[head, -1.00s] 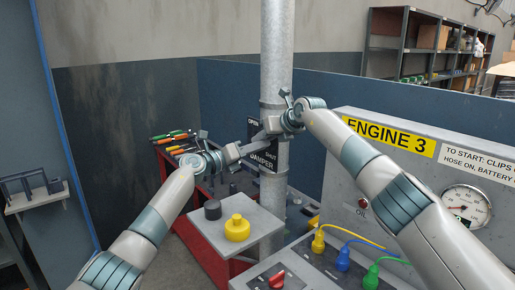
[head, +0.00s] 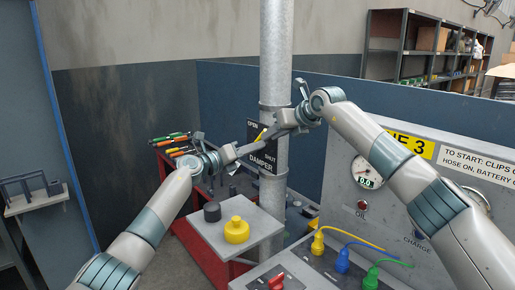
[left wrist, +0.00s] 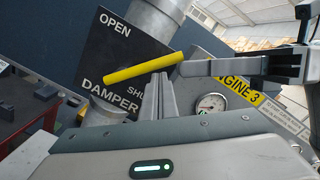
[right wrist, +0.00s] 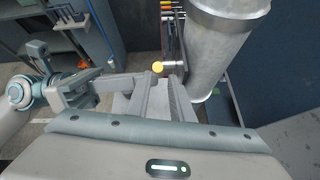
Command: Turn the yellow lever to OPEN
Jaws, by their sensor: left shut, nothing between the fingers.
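The yellow lever (head: 262,134) shows in front of a black plate (head: 268,163) on the grey pipe. The plate reads OPEN at upper left, SHUT at right and DAMPER below. In the left wrist view the lever (left wrist: 143,69) slants across the plate between the words OPEN and SHUT. My left gripper (head: 262,147) is shut and empty just below the lever; I cannot tell whether it touches. My right gripper (head: 270,135) is at the lever's right end. In the right wrist view its fingers (right wrist: 162,78) are apart, with the lever's round yellow end (right wrist: 157,68) at their tips.
The vertical pipe (head: 275,70) stands behind both grippers. The engine panel (head: 345,180) with gauge and coloured cables is at right. A small table with a yellow knob (head: 237,230) stands below my left arm. A red tool cart (head: 180,205) is behind it.

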